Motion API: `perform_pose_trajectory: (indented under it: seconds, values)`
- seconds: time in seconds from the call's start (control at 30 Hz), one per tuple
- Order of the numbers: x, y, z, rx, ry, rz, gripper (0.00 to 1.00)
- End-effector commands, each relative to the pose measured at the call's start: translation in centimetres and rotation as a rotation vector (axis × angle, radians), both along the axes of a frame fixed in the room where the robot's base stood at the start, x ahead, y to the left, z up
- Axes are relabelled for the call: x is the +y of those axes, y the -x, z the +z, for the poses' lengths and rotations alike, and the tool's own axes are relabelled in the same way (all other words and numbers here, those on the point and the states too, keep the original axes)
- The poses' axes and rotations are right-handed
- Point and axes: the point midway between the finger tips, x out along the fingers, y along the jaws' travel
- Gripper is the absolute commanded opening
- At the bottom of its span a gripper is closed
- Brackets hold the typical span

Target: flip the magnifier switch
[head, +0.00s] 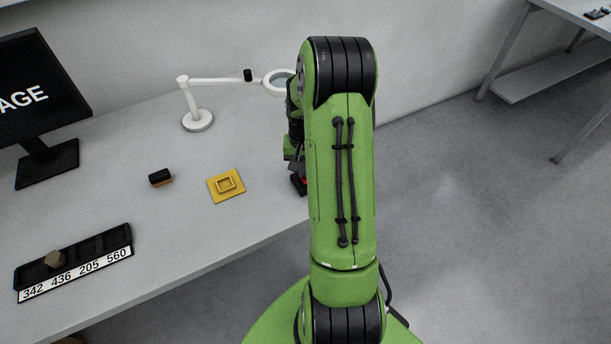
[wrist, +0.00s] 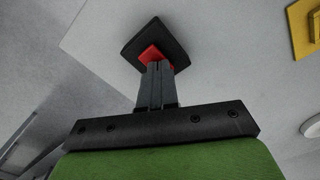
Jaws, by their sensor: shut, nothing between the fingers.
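The magnifier is a white lamp (head: 209,82) on a round base, its ring lens at the end of a level arm, partly hidden by my arm in the head view. The switch, a black square base (wrist: 178,42) with a red rocker (wrist: 148,54), lies near the table's right edge. In the head view it shows only partly (head: 299,184), beside my arm. My gripper (wrist: 155,66) is shut and empty, its fingertips at the red rocker in the wrist view. I cannot tell whether they touch it. The fingertips hide part of the rocker, so its position is unclear.
A yellow square plate (head: 226,185) and a black-and-brown block (head: 160,177) lie left of the switch. A black numbered tray (head: 75,262) holds a small block. A monitor (head: 40,100) stands at the left. The table's front edge is close to the switch.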

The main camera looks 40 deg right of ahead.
Motion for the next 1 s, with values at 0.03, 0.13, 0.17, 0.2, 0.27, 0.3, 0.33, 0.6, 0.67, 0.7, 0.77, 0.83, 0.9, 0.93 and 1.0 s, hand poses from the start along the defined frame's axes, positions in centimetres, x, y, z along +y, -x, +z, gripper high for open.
perform_pose_trajectory:
  seconds: [0.03,0.13,0.17,0.2,0.27,0.3,0.33,0.6,0.67,0.7,0.77,0.83,0.9,0.93,1.0]
  values:
    - [0.0,0.0,0.8,-0.001,0.001,0.0,0.0]
    - [0.0,-0.1,1.8,-0.001,0.001,0.0,0.0]
    - [0.0,-0.1,2.1,-0.002,0.002,0.0,0.0]
    - [0.0,-0.1,2.5,-0.002,0.002,0.001,0.0]
    - [0.0,-0.1,3.1,-0.003,0.001,0.001,0.0]
    - [0.0,-0.1,3.4,-0.003,0.001,0.001,0.0]
    - [0.0,-0.1,3.7,-0.003,0.001,0.001,0.0]
    - [0.0,-0.1,6.2,-0.003,0.001,0.0,0.0]
    - [0.0,-0.1,6.7,-0.003,0.001,0.0,0.0]
    - [0.0,-0.1,6.9,-0.003,0.001,0.0,0.0]
    - [0.0,-0.1,7.0,-0.003,0.001,0.0,0.0]
    - [0.0,-0.1,6.8,-0.003,0.001,0.0,0.0]
    - [0.0,-0.1,6.8,-0.002,0.001,0.0,0.0]
    - [0.0,-0.1,6.8,-0.002,0.001,0.0,0.0]
    - [0.0,-0.1,6.8,-0.002,0.001,0.0,0.0]
